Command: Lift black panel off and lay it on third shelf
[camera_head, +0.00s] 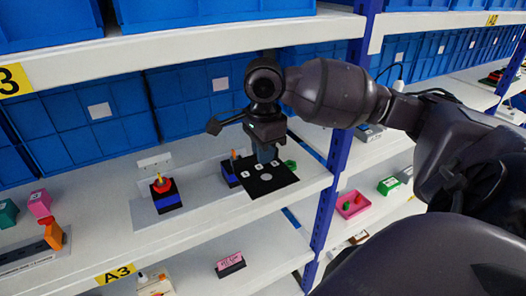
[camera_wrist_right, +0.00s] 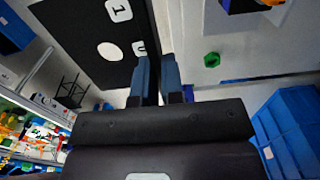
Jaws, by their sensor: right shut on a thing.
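The black panel (camera_head: 268,184) is a flat square with white number labels and a round hole. My right gripper (camera_head: 266,154) is shut on the panel's back edge and holds it near the front edge of the shelf marked A3. In the right wrist view the two blue fingers (camera_wrist_right: 155,82) pinch the edge of the panel (camera_wrist_right: 85,42), which fills the upper left. I cannot tell how high it is above the shelf. A blue and black base with an orange part (camera_head: 230,172) is partly hidden behind the panel. My left gripper is not in view.
A red rotary switch on a blue base (camera_head: 165,194) stands left on the same shelf (camera_head: 110,235). A green nut (camera_wrist_right: 211,59) lies near the gripper. A blue upright post (camera_head: 333,185) stands right of the panel. A pink-labelled block (camera_head: 230,263) sits on the shelf below.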

